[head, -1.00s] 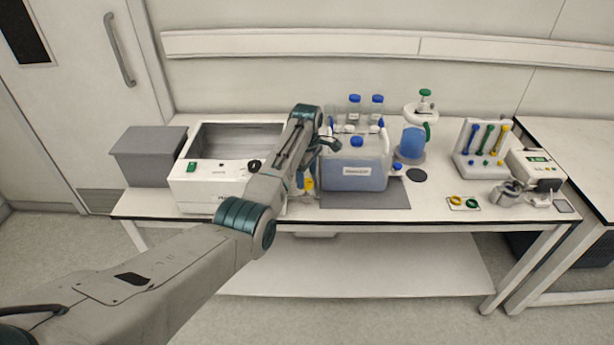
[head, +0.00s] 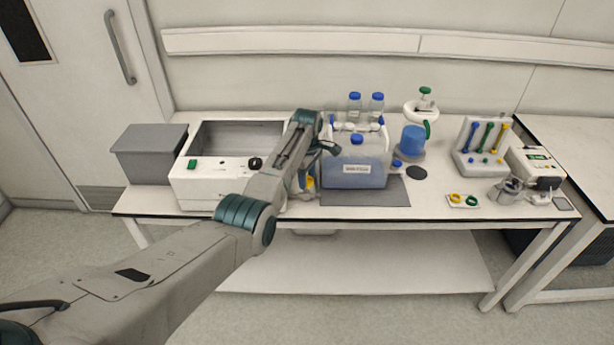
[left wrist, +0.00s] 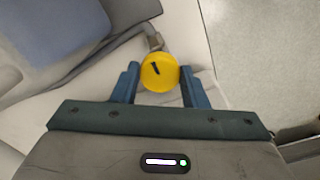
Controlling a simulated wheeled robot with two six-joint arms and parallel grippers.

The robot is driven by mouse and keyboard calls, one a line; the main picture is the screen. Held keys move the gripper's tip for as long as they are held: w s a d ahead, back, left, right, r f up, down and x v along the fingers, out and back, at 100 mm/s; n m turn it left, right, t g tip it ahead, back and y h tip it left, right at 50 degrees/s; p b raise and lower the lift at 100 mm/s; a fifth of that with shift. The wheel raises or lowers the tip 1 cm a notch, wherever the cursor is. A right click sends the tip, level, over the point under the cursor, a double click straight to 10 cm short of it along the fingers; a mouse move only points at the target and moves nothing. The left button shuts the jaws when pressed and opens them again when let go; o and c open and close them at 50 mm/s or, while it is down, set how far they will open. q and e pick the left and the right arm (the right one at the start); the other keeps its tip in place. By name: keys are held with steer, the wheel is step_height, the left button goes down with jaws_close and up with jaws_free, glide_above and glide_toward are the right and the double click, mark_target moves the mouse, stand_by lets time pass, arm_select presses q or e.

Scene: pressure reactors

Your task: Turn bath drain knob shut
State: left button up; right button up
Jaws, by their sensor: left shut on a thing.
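The bath (head: 238,136) is a white box with an open grey basin, at the left of the table. Its yellow drain knob (left wrist: 160,71) with a dark pointer mark sits between the blue fingers of my left gripper (left wrist: 158,85) in the left wrist view. The gripper is shut on the knob. My right gripper is not in view.
A blue-liquid jerrycan (head: 357,160) stands close right of the gripper on a dark mat (head: 393,193). A grey box (head: 150,153) is left of the bath. Bottles, a blue flask (head: 413,140) and a rack (head: 484,148) stand further right.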

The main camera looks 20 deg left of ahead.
arm_select(q)
steer(key=shift+r, duration=0.1)
steer(key=m+p, duration=0.2)
steer(key=m, duration=0.1)
steer(key=shift+m, duration=0.4)
steer(key=m+p, duration=0.1)
steer(key=m, duration=0.3)
steer(key=shift+s+p, duration=0.1)
steer(key=shift+p, duration=0.2)
steer(key=m+p, duration=0.1)
steer(key=m, duration=0.8)
steer(key=shift+a+m, duration=0.1)
steer(key=shift+m, duration=0.3)
steer(key=shift+p, duration=0.3)
steer(key=o, duration=1)
steer(key=shift+c, duration=0.2)
